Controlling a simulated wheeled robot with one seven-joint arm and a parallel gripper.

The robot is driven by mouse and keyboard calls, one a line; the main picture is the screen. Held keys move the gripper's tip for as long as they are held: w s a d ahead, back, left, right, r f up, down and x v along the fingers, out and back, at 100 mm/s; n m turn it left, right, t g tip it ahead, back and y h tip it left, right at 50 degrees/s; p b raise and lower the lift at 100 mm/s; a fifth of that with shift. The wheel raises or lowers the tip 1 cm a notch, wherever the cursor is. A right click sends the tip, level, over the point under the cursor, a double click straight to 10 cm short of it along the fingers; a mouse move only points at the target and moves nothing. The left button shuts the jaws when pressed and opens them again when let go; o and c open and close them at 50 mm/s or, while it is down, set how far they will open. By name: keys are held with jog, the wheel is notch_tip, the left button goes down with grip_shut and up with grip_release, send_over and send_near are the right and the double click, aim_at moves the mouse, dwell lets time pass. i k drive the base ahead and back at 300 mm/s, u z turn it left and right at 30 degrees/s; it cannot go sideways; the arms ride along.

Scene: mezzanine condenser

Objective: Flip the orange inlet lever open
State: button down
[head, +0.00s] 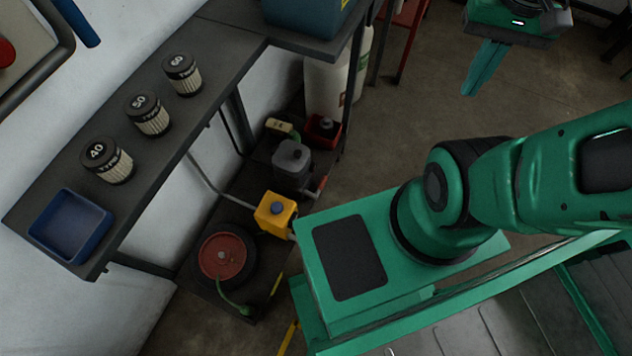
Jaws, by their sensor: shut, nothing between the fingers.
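I cannot clearly make out the orange inlet lever in the head view. A small reddish handle-like piece (321,186) shows beside a grey pot-shaped unit (291,160) on the low shelf under the bench, but it is too small to identify. My gripper (469,92) is at the top right, over open floor. Its teal fingers point down and are together, with nothing between them. It is well apart from the low shelf and touches nothing.
A dark bench (215,60) along the left wall carries several filter canisters and a blue tray (45,232). Under it are a red-topped reel (222,256), a red bin (322,131) and a white cylinder (325,90). Bare floor (410,110) lies between shelf and gripper.

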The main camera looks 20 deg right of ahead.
aim_at(324, 179)
jog(key=z, duration=0.55)
jog(key=k, duration=1.4)
jog(key=u, duration=0.35)
jog(key=i, duration=1)
jog(key=z, duration=0.05)
